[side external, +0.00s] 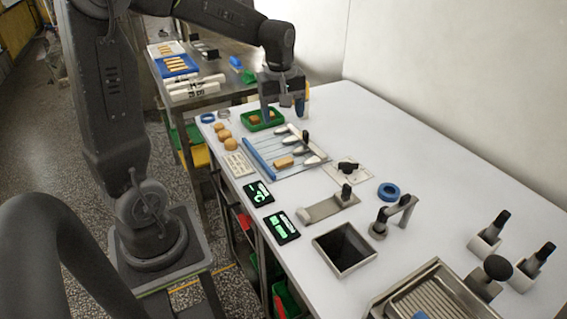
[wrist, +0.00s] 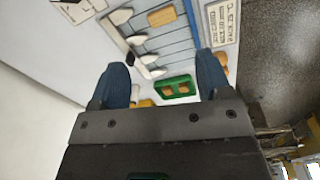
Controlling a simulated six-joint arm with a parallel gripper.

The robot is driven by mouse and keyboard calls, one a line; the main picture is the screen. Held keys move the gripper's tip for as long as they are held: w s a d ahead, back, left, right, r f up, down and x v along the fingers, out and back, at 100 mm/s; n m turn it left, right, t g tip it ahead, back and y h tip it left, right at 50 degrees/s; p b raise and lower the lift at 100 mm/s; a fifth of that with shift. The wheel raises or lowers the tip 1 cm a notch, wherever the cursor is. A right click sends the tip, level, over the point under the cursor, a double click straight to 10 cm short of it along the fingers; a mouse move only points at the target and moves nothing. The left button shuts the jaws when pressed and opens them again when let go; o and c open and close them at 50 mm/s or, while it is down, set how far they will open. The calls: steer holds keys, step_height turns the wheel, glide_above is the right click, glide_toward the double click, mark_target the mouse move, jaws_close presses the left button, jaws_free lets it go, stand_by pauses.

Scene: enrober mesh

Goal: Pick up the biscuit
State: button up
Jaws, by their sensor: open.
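A tan rectangular biscuit (side external: 283,162) lies on the slatted blue-and-grey mesh rack (side external: 262,152); it also shows at the top of the wrist view (wrist: 162,16). A green tray (side external: 279,125) behind the rack holds small tan biscuits (wrist: 169,92); the tray shows between my fingers in the wrist view (wrist: 190,80). Several round tan biscuits (side external: 229,143) lie left of the rack. My gripper (side external: 283,110) is above the table near the green tray, its fingers apart with nothing held between them (wrist: 163,68). My gripper partly covers the tray in the side view.
Two lit displays (side external: 258,193) and a square opening (side external: 345,248) are nearer the front. The back right tabletop is clear.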

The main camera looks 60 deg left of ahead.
steer(key=w+a+f+n, duration=0.1)
steer(key=a+f+n, duration=0.2)
steer(key=a, duration=0.1)
glide_above(283, 160)
steer(key=shift+g, duration=0.4)
step_height(283, 160, down, 8)
steer(key=shift+s+a+r, duration=0.1)
steer(key=shift+a+r, duration=0.05)
steer(key=shift+f, duration=2.9)
steer(key=shift+c, duration=0.3)
steer(key=c, duration=0.5)
